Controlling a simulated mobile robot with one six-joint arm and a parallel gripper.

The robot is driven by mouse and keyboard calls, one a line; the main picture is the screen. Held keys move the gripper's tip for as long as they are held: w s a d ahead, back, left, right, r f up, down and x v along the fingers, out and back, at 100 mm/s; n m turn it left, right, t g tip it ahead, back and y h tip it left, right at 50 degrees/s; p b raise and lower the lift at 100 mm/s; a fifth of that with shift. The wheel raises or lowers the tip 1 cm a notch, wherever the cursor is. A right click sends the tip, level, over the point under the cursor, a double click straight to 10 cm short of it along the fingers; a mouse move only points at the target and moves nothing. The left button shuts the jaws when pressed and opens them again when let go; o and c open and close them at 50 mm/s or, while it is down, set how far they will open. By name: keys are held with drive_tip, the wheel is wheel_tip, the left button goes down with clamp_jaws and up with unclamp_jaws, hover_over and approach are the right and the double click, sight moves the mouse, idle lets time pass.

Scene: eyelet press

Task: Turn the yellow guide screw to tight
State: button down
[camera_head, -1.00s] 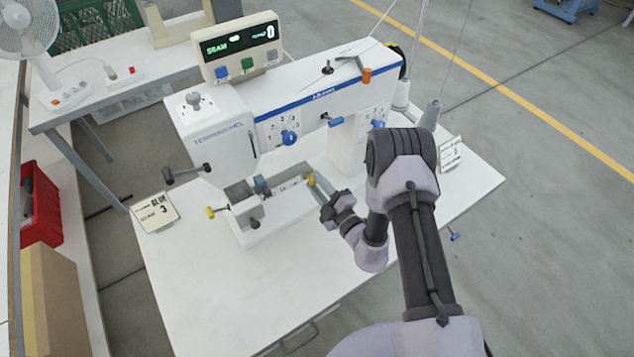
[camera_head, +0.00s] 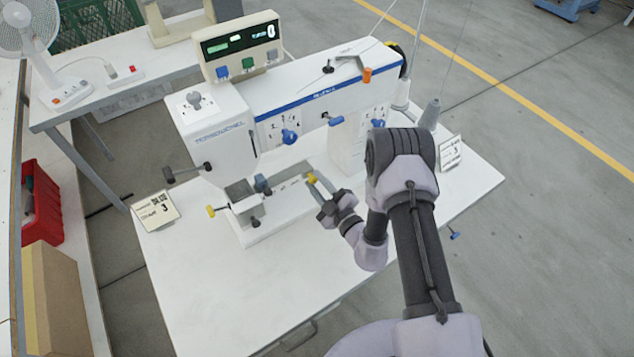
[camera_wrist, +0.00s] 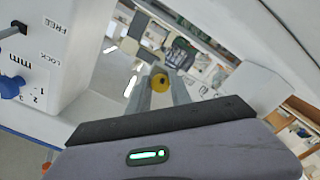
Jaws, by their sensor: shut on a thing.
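The yellow guide screw (camera_head: 312,177) sits at the right end of the low guide bar in front of the sewing machine. My gripper (camera_head: 315,182) reaches it from the right and is shut on its yellow head, one finger on each side. In the wrist view the yellow head (camera_wrist: 160,84) shows between my two grey fingers (camera_wrist: 160,92). The fingers cover part of the head, and its turn marks cannot be read.
Another yellow knob (camera_head: 211,211) sticks out left of the clamp block (camera_head: 240,192). The machine (camera_head: 300,110) stands close behind my gripper, with blue knobs (camera_head: 289,137) on its front. The white table (camera_head: 290,290) is clear in front.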

drive_tip(key=shift+w+r, duration=0.1)
drive_tip(key=shift+r, duration=0.05)
drive_tip(key=c, duration=1.2)
unclamp_jaws()
drive_tip(key=p+v, duration=0.1)
drive_tip(key=v, duration=1.6)
drive_tip(key=shift+s+p, duration=0.25)
drive_tip(key=shift+p, duration=0.15)
drive_tip(key=shift+d, duration=0.15)
